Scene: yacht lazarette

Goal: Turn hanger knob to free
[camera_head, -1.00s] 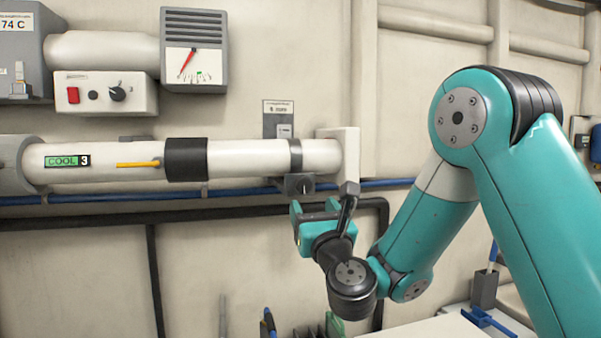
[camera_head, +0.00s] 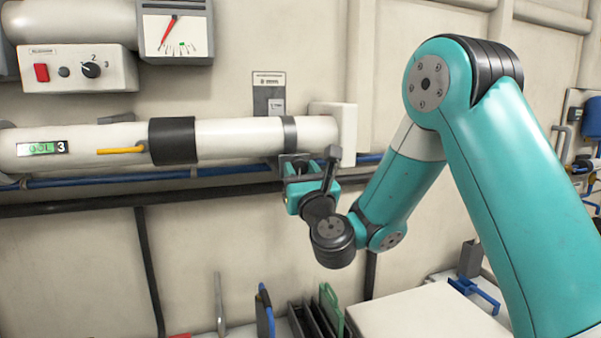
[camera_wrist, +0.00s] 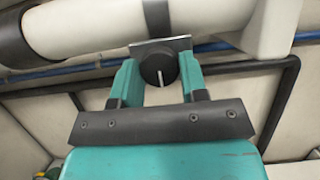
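The hanger knob (camera_wrist: 159,67) is a round black knob with a white pointer line directed downward in the wrist view. It sits on a dark plate (camera_wrist: 174,44) below the metal band around the white pipe. In the head view the dark bracket (camera_head: 291,159) shows under the band (camera_head: 289,134), and the knob is largely hidden by my gripper. My gripper (camera_wrist: 159,82) has one teal finger on each side of the knob, close to its edges. It looks open; I cannot tell whether either finger touches the knob.
The white pipe (camera_head: 240,137) runs along the wall, with a blue line (camera_head: 110,179) and a black pipe (camera_head: 90,206) below. A white block (camera_head: 337,128) stands at the pipe's right end. A control box (camera_head: 78,69) and gauge (camera_head: 177,35) are upper left.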

